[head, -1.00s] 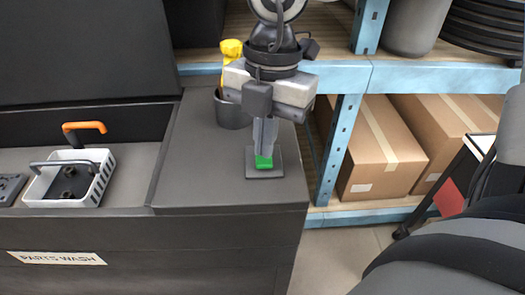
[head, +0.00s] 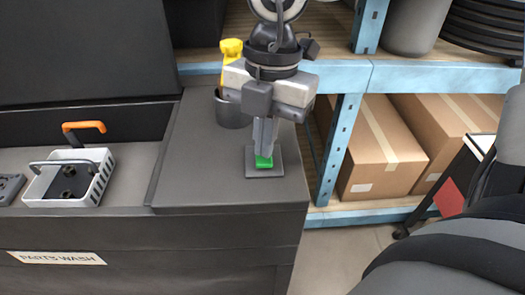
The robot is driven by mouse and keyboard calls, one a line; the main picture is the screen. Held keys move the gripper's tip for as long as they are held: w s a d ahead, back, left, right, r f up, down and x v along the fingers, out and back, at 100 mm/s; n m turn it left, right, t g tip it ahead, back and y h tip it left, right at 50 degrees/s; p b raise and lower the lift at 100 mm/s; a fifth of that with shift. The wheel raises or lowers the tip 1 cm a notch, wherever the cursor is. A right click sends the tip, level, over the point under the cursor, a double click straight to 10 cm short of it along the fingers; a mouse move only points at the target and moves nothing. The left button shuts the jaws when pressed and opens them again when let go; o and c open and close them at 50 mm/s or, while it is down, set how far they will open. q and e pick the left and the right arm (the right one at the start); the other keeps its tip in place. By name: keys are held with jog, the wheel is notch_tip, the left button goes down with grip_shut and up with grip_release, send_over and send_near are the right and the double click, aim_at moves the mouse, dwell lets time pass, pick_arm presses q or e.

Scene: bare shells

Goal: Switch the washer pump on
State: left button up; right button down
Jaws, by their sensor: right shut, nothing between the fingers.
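A green switch (head: 264,162) sits on a dark square plate (head: 264,173) on top of the parts washer (head: 200,185), near its right end. My right gripper (head: 264,153) points down over the switch with its fingers shut and nothing between them. Its fingertips appear to touch the green part and hide its back portion; I cannot tell how hard they press. My left gripper is not in view.
A white basket (head: 70,194) with dark parts and an orange-handled brush (head: 84,127) are in the washer basin at left. A grey cup (head: 232,112) stands just behind my right gripper. A blue shelf (head: 410,75) with cardboard boxes (head: 378,150) stands behind at right.

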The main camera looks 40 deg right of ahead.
pick_arm(q)
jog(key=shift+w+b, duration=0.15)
jog(key=shift+b, duration=0.2)
pick_arm(e)
jog(key=shift+f, duration=0.4)
pick_arm(q)
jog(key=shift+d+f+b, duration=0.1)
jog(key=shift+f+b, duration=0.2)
jog(key=shift+b, duration=0.05)
pick_arm(e)
jog(key=shift+f, duration=0.25)
